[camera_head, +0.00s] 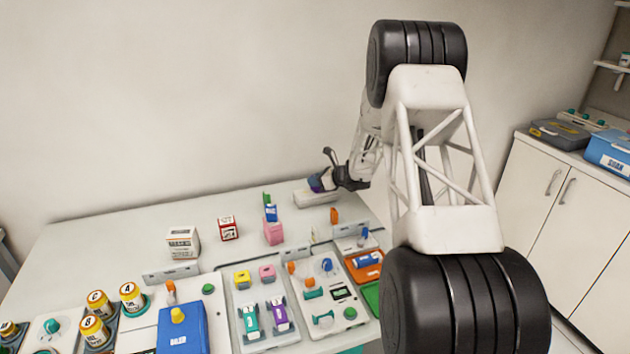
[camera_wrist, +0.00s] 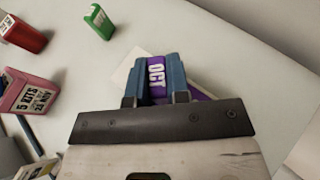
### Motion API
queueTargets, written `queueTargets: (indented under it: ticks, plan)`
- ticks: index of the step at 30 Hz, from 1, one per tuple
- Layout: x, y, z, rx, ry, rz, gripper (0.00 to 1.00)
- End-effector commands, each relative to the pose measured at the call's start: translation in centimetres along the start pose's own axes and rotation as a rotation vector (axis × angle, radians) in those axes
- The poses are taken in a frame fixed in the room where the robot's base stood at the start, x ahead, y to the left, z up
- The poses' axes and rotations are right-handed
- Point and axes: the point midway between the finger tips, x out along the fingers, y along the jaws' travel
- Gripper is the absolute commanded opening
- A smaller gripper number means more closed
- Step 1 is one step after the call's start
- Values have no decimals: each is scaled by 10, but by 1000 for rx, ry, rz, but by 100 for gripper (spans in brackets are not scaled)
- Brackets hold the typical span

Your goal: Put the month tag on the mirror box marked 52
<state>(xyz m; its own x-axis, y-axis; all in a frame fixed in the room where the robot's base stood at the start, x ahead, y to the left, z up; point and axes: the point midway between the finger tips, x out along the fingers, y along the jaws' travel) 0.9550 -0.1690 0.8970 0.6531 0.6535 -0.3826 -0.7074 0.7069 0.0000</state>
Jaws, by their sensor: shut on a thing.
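The month tag is a purple piece lettered OCT (camera_wrist: 155,75) in the wrist view. My gripper (camera_wrist: 157,72) is shut on it, with a blue finger on each side. In the head view my gripper (camera_head: 326,181) is at the back right of the table, with purple showing at its tip. A pale, low box (camera_head: 316,199) lies just below it; in the wrist view its corner (camera_wrist: 122,75) shows behind the fingers. I cannot tell whether the tag touches it. No mark 52 is readable, so I cannot tell which box is the mirror box.
A pink box (camera_wrist: 30,94) lettered 5 KITS, a red box (camera_wrist: 22,34) and a green one (camera_wrist: 99,22) stand left in the wrist view. A white box (camera_head: 183,243) stands further left in the head view. Trays (camera_head: 236,320) and yellow-topped jars (camera_head: 132,297) fill the front.

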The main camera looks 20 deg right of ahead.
Motion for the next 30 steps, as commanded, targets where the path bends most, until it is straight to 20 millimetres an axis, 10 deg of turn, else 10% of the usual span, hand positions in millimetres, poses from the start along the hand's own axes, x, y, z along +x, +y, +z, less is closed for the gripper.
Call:
queueTargets:
  ticks: [6,20,30]
  plan:
    - [0,0,0,0,0,0,42]
    - [-6,0,3,0,0,-1,42]
    - [-47,-1,3,0,0,-2,42]
